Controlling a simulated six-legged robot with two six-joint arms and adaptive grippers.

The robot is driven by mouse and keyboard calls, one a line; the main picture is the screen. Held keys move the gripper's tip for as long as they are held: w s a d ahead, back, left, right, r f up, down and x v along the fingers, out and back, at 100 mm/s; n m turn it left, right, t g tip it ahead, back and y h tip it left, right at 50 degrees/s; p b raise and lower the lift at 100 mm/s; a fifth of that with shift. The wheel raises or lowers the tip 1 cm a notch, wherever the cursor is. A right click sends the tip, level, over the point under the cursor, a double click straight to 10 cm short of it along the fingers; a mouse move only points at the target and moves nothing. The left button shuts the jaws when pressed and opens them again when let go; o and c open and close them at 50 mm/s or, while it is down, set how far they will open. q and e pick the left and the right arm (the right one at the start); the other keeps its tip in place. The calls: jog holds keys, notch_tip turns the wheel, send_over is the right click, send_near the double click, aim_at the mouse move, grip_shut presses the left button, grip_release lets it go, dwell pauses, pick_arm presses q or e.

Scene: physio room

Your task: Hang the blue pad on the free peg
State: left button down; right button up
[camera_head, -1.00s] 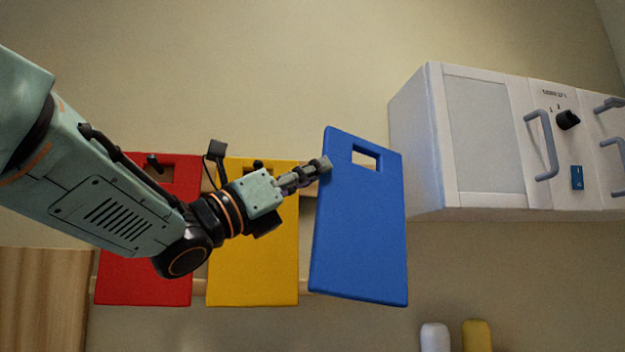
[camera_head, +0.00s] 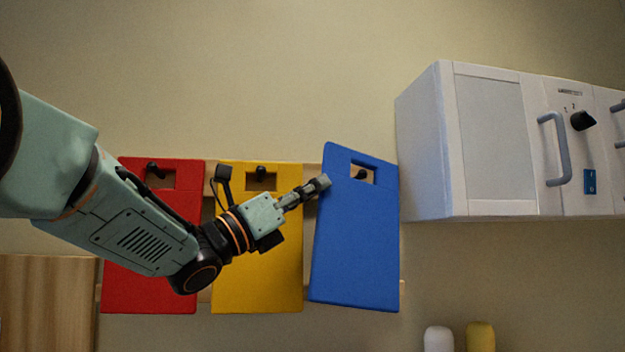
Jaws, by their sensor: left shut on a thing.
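The blue pad (camera_head: 355,240) is upright, slightly tilted, in front of the wooden wall rack at its right end. My left gripper (camera_head: 322,183) is shut on its upper left edge. A black peg (camera_head: 361,174) shows inside the slot of the blue pad; I cannot tell whether the pad rests on it. The yellow pad (camera_head: 265,290) and the red pad (camera_head: 140,295) hang to the left, each with a black peg in its slot. My left arm covers part of both. My right gripper is out of view.
A white cabinet (camera_head: 490,145) with grey handles and a black knob is on the wall, close to the right of the blue pad. A wooden panel (camera_head: 45,300) is at lower left. A white roll (camera_head: 438,339) and a yellow roll (camera_head: 480,337) stand below right.

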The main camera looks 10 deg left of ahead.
pick_arm(q)
jog(key=shift+w+a+f+p, duration=0.15)
jog(key=shift+w+a+f, duration=0.1)
jog(key=shift+w, duration=0.35)
jog(key=shift+w+a+f+p, duration=0.1)
jog(key=shift+w+a+f, duration=0.1)
jog(key=shift+w, duration=0.45)
jog(key=shift+w+a+f+p, duration=0.15)
jog(key=shift+w+a, duration=0.1)
jog(key=shift+w, duration=0.35)
jog(key=shift+r, duration=0.1)
jog(key=c, duration=1.2)
grip_release()
jog(key=shift+d, duration=0.1)
